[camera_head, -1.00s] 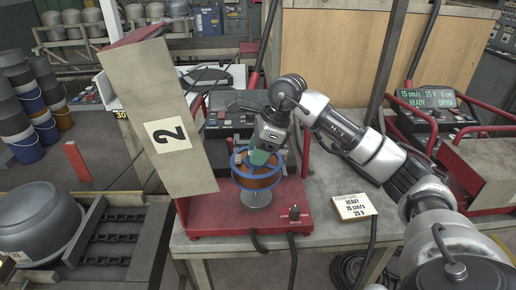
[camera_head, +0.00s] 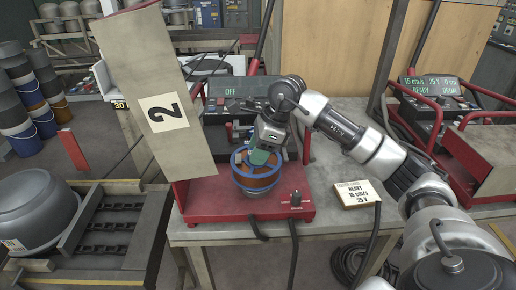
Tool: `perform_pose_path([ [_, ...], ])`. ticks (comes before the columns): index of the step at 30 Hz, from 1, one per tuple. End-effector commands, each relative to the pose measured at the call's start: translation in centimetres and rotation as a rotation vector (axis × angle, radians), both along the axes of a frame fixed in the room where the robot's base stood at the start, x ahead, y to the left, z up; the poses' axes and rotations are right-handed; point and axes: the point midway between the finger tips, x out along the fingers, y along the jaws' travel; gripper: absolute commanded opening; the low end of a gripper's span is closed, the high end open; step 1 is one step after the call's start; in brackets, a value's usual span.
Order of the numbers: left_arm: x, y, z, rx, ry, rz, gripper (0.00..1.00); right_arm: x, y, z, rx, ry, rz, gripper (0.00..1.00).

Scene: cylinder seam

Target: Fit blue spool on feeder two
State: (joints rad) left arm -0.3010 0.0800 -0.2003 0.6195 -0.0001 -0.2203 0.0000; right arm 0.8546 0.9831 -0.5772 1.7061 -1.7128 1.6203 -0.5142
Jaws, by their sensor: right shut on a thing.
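The blue spool (camera_head: 256,182), with blue rims and copper-coloured wire, is over the red base of feeder two (camera_head: 210,207). My right gripper (camera_head: 260,157) reaches down from above and is shut on the spool at its top. A little of a grey round support shows under the spool. The spool hides the rest of it, so I cannot tell whether the spool rests on it. The feeder's cover (camera_head: 150,80), marked 2, stands open on the left. A knob (camera_head: 296,199) is on the base's front right. My left gripper is not in view.
A control box (camera_head: 228,92) reading OFF stands behind the feeder. A card (camera_head: 357,194) reading HEAVY, 15 cm/s, 25 V lies on the grey table (camera_head: 325,222) to the right. Cables hang over the front edge.

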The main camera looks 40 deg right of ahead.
Motion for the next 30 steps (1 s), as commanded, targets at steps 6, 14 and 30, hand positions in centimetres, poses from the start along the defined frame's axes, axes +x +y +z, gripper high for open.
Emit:
perform_pose_path([
  [6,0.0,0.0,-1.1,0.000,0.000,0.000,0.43,0.1,0.0,-1.0,0.002,-0.006,-0.001,0.00],
  [14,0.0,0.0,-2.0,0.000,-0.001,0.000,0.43,0.1,0.0,-2.2,0.003,-0.007,-0.001,0.00],
  [30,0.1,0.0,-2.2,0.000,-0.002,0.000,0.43,0.1,0.0,-2.5,0.003,-0.007,-0.001,0.53],
])
